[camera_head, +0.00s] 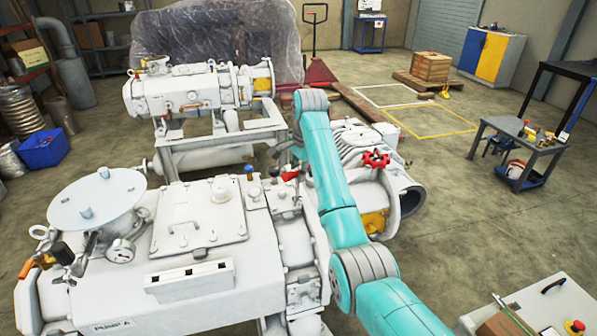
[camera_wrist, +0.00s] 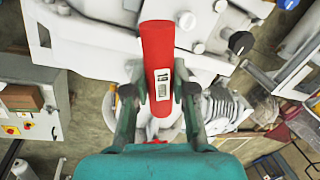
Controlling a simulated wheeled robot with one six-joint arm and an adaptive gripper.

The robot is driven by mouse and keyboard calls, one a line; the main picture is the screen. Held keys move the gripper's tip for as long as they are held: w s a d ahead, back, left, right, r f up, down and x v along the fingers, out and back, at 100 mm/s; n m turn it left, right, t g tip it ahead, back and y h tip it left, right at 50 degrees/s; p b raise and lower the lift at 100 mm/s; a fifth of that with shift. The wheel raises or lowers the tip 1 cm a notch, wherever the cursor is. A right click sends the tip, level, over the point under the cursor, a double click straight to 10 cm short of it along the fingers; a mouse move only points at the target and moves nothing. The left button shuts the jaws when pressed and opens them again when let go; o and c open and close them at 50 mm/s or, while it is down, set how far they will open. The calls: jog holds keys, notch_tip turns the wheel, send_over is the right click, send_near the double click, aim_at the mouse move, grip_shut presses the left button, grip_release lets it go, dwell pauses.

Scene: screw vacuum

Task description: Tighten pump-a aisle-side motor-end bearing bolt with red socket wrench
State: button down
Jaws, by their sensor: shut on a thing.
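The red socket wrench (camera_wrist: 157,48) is between the two fingers of my gripper (camera_wrist: 160,88) in the wrist view, its red body running up the picture. Its working end is hidden, so I cannot tell whether it touches a bolt. Pale pump casing lies behind it, with round bolt heads (camera_wrist: 187,20) just to its right. In the head view, pump A (camera_head: 120,285) fills the lower left. A small red part, probably the wrench (camera_head: 290,175), shows over its right end, beside my teal arm. My gripper is mostly hidden there.
A red handwheel (camera_head: 376,158) stands right of my arm. A second pump (camera_head: 190,90) stands behind. A tool table (camera_head: 530,145) is at the right, and a cart (camera_head: 540,295) with a red button is at the lower right. Open floor lies between them.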

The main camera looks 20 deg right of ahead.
jog(key=shift+f, duration=0.6)
dwell(0.3)
jog(key=shift+s+f+m+h, duration=0.1)
jog(key=shift+m+h, duration=0.15)
jog(key=shift+m, duration=1.05)
jog(key=shift+s+f+m+h, duration=0.1)
jog(key=shift+m+h, duration=0.15)
jog(key=shift+m, duration=1.05)
jog(key=shift+s+m+h, duration=0.1)
jog(key=shift+m+h, duration=0.4)
jog(key=shift+m, duration=2.3)
jog(key=shift+n, duration=0.7)
jog(key=shift+w+d+v, duration=0.1)
jog(key=shift+w+v, duration=0.05)
jog(key=shift+v, duration=0.7)
jog(key=shift+w+d+v, duration=0.1)
jog(key=shift+w+v, duration=0.05)
jog(key=shift+v, duration=0.75)
jog(key=shift+w+d+v, duration=0.1)
jog(key=shift+w+v, duration=0.05)
jog(key=shift+v, duration=0.7)
jog(key=shift+r, duration=0.1)
